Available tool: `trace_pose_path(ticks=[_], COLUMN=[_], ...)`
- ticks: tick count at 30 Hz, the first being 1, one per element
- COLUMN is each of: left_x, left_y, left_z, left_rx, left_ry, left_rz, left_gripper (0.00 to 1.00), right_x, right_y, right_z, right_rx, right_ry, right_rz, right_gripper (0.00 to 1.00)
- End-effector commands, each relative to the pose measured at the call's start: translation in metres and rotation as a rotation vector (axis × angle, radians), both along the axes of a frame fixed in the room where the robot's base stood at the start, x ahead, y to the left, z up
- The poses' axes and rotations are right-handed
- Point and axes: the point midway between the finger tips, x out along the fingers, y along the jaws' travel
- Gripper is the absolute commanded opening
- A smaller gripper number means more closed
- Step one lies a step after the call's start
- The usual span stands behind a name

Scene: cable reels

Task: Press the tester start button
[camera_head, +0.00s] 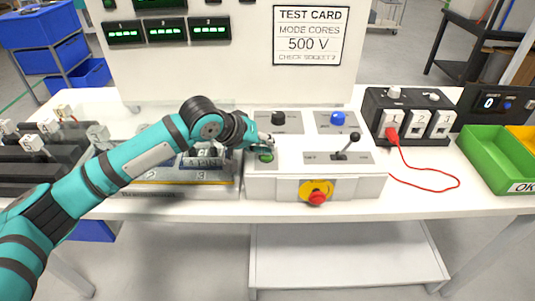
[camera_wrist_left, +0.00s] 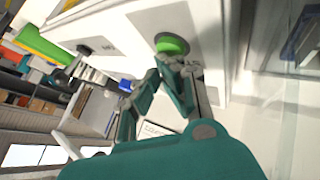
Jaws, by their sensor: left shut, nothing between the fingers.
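The tester is a white box (camera_head: 350,187) on the bench. The green button also shows in the left wrist view (camera_wrist_left: 172,43), just beyond the fingertips of my left gripper (camera_wrist_left: 172,62). The left gripper is shut and empty, its tips at or very near the button; I cannot tell whether they touch it. The test card (camera_head: 310,35) reads "MODE CORES 500 V, CHECK SOCKET 2". My right gripper is not in view.
The box also carries a black knob (camera_head: 278,118), a blue button (camera_head: 337,118), a lever (camera_head: 347,146) and a red emergency stop (camera_head: 317,197). A socket block (camera_head: 408,105) with a red cable (camera_head: 435,172) stands right of it. A green bin (camera_head: 497,165) is at far right.

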Motion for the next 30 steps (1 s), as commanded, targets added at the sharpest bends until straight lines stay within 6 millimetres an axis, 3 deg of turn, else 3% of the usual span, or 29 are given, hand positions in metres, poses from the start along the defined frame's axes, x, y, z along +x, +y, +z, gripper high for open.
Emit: trace_pose_path(ticks=[1,9,30], left_x=[-0.0003,-0.0004,0.0003], left_y=[0.0044,0.0055,0.0081], left_z=[-0.0095,-0.015,-0.0122], left_rx=[0.011,0.014,0.017], left_ry=[0.014,0.018,0.02], left_rz=[0.008,0.01,0.013], left_gripper=[0.0,0.0,0.0], right_x=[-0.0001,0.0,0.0], right_y=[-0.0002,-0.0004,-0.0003], right_z=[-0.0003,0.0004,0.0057], right_rx=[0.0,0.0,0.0], right_ry=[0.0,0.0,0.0], right_rz=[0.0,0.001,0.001], right_gripper=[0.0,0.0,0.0])
